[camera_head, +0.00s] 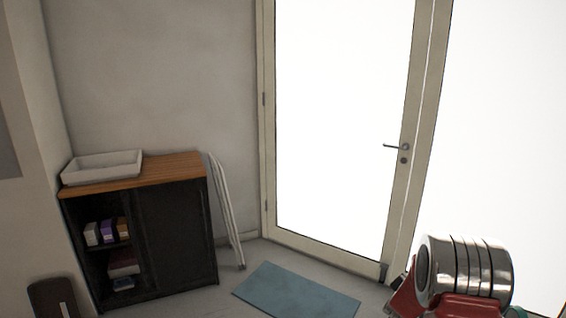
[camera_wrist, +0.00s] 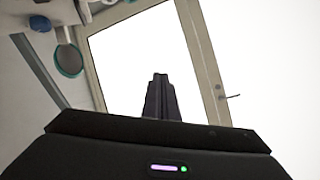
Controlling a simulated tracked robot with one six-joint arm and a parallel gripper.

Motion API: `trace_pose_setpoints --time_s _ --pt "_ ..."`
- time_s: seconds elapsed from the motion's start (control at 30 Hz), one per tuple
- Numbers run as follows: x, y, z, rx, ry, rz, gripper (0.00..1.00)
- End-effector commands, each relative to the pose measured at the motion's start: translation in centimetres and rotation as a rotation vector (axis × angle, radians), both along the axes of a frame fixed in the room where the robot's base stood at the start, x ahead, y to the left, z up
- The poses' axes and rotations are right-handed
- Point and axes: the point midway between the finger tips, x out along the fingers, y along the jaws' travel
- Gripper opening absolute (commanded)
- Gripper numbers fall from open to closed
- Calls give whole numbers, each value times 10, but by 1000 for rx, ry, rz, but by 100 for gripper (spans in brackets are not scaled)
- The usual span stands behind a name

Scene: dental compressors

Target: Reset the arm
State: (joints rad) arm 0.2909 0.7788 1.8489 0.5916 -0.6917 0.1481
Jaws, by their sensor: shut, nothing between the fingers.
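My gripper (camera_wrist: 161,98) shows in the wrist view as dark fingers closed together, with nothing between them. It points up toward the bright glass door (camera_wrist: 140,55), which looks tilted in that view. The gripper's black housing fills the bottom of the wrist view, with a small purple light and a green light on it. I cannot make out my gripper in the head view.
In the head view, a dark cabinet (camera_head: 178,235) with a wooden top carries a white tray (camera_head: 102,167). A folded white frame (camera_head: 226,212) leans beside it. A blue mat (camera_head: 296,291) lies before the glass door (camera_head: 335,120). A teal-rimmed round object (camera_wrist: 69,61) hangs in the wrist view.

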Motion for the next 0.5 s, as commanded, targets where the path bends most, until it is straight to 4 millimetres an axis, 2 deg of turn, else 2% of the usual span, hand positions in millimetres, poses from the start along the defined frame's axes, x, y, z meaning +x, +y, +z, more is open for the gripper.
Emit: trace_pose_setpoints --time_s 0.03,0.27,0.5 --pt "2 10 15 8 2 26 0" --pt "2 56 66 46 44 152 0" --pt "-11 104 114 69 97 282 0"
